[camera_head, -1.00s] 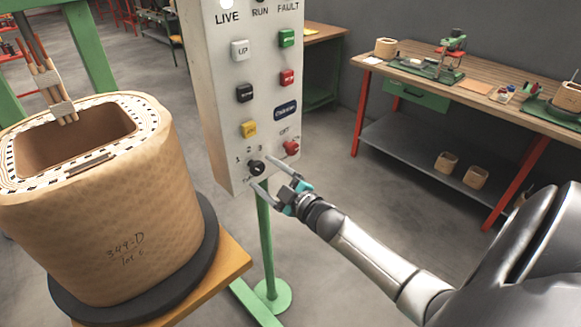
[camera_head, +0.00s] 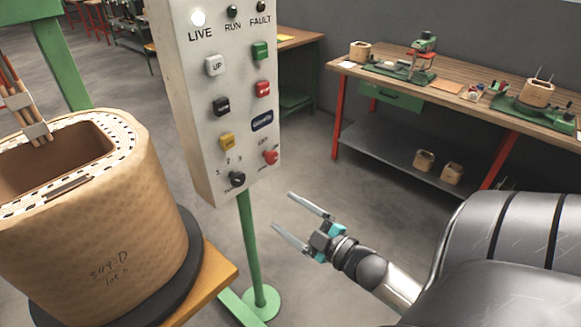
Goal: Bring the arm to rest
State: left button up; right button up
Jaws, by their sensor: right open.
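My right gripper (camera_head: 290,217) is open and empty, with its two long fingers spread apart. It hangs in free air to the lower right of the control panel (camera_head: 190,120), clear of it. My right arm (camera_head: 395,285) comes in from the lower right. The panel carries coloured buttons, a lit LIVE lamp (camera_head: 198,18) and a black rotary knob (camera_head: 237,179) marked 1, 2, 3 near its lower edge. The RUN and FAULT lamps look dark. My left gripper does not show.
A large wrapped coil (camera_head: 110,220) stands at the left on a dark round base (camera_head: 190,262). A green post (camera_head: 250,240) holds the panel. A wooden workbench (camera_head: 470,93) with small coils and fixtures stands at the back right. The floor between panel and bench is clear.

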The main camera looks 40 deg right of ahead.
jog(key=shift+s, duration=0.1)
dwell(0.5)
jog(key=s+a+f+m+g+h, duration=0.15)
jog(key=s+f+m+g, duration=0.35)
jog(key=f, duration=0.9)
jog(key=s+a+f+m+g+h, duration=0.1)
jog(key=s+a+f+g, duration=0.15)
jog(key=s+f, duration=0.75)
jog(key=s+a+f+g, duration=0.4)
jog(key=s+a+f, duration=0.1)
jog(key=s+f, duration=0.3)
jog(key=s+a+f+m+g, duration=0.1)
jog(key=s+a+f+g, duration=0.4)
jog(key=s+f, duration=0.4)
jog(key=shift+s+a+f+m+y, duration=0.25)
jog(key=shift+f+m+y, duration=0.1)
jog(key=shift+y, duration=0.1)
